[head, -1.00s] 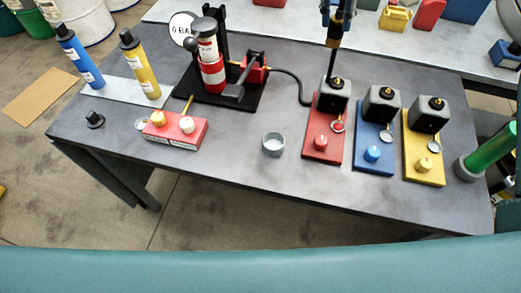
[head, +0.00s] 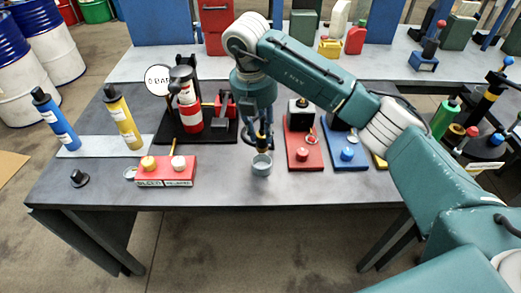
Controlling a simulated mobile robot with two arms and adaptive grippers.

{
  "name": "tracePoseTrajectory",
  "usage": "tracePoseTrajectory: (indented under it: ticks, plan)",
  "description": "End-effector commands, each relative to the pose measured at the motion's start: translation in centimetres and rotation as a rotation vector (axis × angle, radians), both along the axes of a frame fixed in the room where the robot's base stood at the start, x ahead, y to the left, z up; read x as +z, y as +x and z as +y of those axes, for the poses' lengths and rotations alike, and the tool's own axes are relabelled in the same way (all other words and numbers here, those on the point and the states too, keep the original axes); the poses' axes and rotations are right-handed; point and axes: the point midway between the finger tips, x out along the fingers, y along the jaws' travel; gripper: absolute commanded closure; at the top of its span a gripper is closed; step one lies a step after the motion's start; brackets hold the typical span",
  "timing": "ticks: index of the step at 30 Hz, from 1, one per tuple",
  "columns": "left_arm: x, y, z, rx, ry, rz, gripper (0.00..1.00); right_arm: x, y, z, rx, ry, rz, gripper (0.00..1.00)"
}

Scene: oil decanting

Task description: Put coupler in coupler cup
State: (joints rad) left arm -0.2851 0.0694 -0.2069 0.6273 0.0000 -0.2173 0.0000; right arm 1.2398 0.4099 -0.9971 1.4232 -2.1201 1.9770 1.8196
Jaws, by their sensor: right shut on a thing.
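The small grey coupler cup (head: 261,167) stands on the dark table near its front edge, left of the red tray. My right gripper (head: 261,139) points straight down over the cup and is shut on the dark coupler (head: 262,151). The coupler's lower end is at the cup's mouth. I cannot tell how far it is inside. My right arm covers part of the table behind it. My left gripper is not in view.
The red tray (head: 303,160) and blue tray (head: 347,158) stand right of the cup. A red block with two knobs (head: 166,180) and the pump stand (head: 228,131) are to the left. The table front around the cup is clear.

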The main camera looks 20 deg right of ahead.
Motion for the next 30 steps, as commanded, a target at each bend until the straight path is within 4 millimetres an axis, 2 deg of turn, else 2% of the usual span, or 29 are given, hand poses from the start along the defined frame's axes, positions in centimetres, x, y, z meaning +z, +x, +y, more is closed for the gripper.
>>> tracePoseTrajectory:
  ticks: [3,9,18,23,29,30]
  plan:
    - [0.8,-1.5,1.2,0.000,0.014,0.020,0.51,-1.9,0.0,0.0,0.001,0.000,0.000,1.00]
    - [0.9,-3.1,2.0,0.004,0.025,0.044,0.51,-3.5,0.1,0.0,0.000,-0.001,-0.002,1.00]
    - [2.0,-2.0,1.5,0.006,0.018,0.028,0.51,-7.3,0.0,0.0,0.000,0.000,0.000,1.00]
    - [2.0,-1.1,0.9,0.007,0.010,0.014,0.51,-7.6,0.1,0.0,0.000,-0.001,-0.003,1.00]
    - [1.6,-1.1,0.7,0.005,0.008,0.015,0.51,-8.0,0.0,0.0,0.001,0.000,-0.002,1.00]
    - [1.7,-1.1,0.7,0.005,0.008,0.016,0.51,-7.9,0.0,0.0,0.001,0.000,-0.001,0.68]
